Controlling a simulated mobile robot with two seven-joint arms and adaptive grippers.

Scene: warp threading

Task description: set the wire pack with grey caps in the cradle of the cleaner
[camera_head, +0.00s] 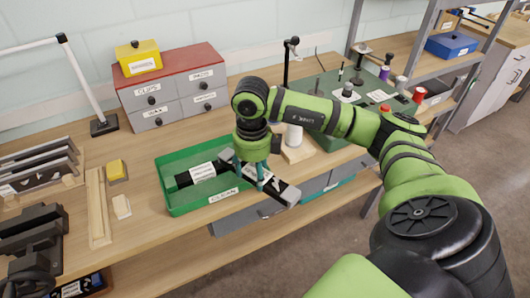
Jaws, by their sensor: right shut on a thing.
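My right gripper (262,184) is shut on the wire pack with grey caps (284,191), a dark bar with a light label and a grey cap at each end. The pack slants across the right end of the green tray, at or above its rim; I cannot tell if it touches. The gripper hides its middle. A black device (35,235) stands at the left front; I cannot tell if it is the cleaner, and no cradle is clear. My left gripper is not in view.
The green tray (172,206), marked CLEAN, holds another black pack with a white label (203,172). A drawer box (172,92) stands behind.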

